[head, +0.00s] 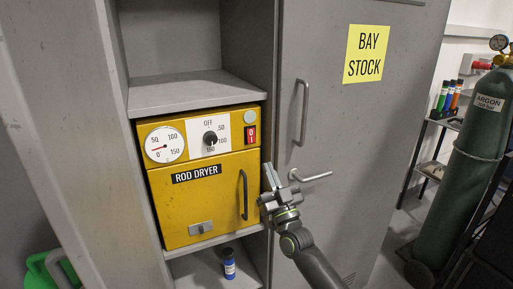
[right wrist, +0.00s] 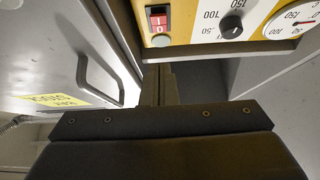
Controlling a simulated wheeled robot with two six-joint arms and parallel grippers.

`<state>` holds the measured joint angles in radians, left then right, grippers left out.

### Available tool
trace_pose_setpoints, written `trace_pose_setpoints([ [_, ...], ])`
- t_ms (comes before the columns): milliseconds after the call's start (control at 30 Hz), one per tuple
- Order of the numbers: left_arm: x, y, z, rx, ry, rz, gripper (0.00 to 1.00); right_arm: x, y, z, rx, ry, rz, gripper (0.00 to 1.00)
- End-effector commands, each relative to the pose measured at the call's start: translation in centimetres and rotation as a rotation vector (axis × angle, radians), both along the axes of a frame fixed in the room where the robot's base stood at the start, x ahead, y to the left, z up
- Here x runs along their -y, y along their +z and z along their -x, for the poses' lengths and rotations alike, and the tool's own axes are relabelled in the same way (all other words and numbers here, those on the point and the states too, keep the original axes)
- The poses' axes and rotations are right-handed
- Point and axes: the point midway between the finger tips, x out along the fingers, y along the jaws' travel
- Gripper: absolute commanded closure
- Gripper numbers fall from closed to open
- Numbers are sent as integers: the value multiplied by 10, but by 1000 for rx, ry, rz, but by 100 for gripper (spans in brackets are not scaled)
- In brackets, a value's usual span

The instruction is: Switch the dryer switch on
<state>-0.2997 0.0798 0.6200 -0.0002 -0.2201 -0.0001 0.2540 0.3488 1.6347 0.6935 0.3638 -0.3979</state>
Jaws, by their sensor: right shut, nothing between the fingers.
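The yellow rod dryer (head: 205,205) sits on a shelf in the grey cabinet. Its red dryer switch (head: 251,134) is at the right end of the control panel, under a pale round lamp (head: 250,117). The switch also shows at the top of the right wrist view (right wrist: 158,18), which is upside down; I cannot tell which way its rocker is pressed. My right gripper (head: 269,178) is shut and empty. It is in front of the cabinet, below and right of the switch, and appears apart from it. Its shut fingers show in the right wrist view (right wrist: 158,84). My left gripper is out of view.
The dryer has a dial knob (head: 210,139), a gauge (head: 165,145) and a dark door handle (head: 243,195). The cabinet door (head: 345,120) at right has a bar handle (head: 301,112) and a lever (head: 312,177) near my gripper. A blue bottle (head: 229,264) stands below.

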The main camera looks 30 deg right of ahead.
Motion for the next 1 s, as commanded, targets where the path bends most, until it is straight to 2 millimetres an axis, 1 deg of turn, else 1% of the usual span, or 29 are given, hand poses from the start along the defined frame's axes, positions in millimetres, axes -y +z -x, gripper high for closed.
trace_pose_setpoints([
  [33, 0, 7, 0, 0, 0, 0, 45, 0, 12, -10, 2, 0, 0, 100],
  [233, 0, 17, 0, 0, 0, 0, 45, 2, 38, -45, 1, 1, -1, 100],
  [267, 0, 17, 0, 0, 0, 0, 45, 3, 39, -50, 0, 0, -1, 100],
  [300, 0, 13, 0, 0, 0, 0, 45, 3, 32, -55, -2, -1, 0, 100],
  [400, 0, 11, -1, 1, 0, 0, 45, 4, 31, -66, -2, 0, 0, 100],
  [633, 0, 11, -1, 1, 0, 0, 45, 4, 29, -81, -1, 1, 0, 100],
  [1000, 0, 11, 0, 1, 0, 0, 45, 4, 28, -84, -1, 2, 1, 100],
])
